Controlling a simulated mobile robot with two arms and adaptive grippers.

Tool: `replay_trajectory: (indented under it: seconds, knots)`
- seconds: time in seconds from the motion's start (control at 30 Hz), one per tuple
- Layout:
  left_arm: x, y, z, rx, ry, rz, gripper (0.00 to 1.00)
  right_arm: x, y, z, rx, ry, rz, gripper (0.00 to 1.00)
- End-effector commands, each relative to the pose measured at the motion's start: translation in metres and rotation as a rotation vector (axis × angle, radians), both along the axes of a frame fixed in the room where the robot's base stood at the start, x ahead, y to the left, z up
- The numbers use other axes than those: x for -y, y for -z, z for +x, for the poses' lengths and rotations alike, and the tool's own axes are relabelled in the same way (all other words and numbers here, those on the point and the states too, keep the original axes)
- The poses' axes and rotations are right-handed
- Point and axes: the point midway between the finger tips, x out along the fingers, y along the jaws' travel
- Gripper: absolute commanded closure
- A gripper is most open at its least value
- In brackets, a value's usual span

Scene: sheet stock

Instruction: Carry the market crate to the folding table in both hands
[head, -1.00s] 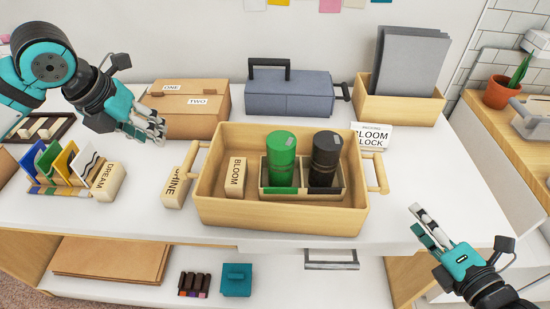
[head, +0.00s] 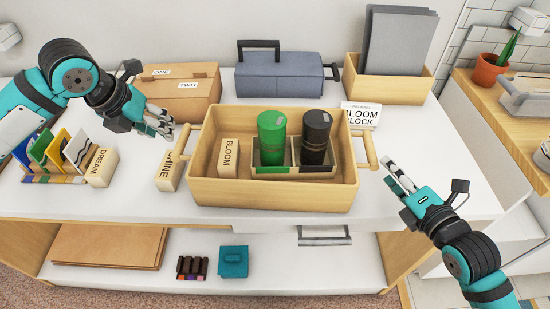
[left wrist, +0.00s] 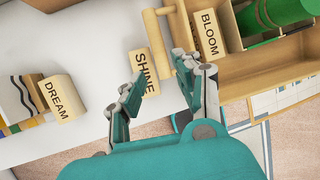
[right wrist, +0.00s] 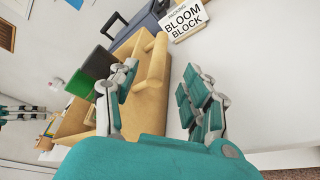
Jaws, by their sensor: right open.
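The market crate (head: 270,192) is a light wooden box with a bar handle at each end, standing on the white worktop. It holds a BLOOM block (head: 228,158), and a green canister (head: 271,138) and a black canister (head: 315,138) in a divided tray. My left gripper (head: 162,123) is open and empty, just left of and above the left handle (left wrist: 163,11). My right gripper (head: 398,178) is open and empty, just right of the right handle (head: 369,152). In the right wrist view that handle (right wrist: 156,62) appears beyond the open fingers. I cannot make out a folding table.
A SHINE block (head: 170,171) stands close by the crate's left end. A DREAM block (head: 101,167) is further left. Behind are a cardboard box (head: 185,98), a blue-grey toolbox (head: 280,82) and a BLOOM BLOCK sign (head: 361,116). A wooden counter (head: 515,125) is at right.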

Motion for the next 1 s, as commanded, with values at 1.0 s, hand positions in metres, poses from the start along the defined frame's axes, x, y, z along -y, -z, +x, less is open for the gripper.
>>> replay_trajectory:
  seconds: [1.0]
  knots:
    - [0.02, 0.091, 0.037, 0.0, 0.001, 0.0, 0.69, -0.028, 0.021, 0.094, -0.001, -0.002, 0.0, 0.54]
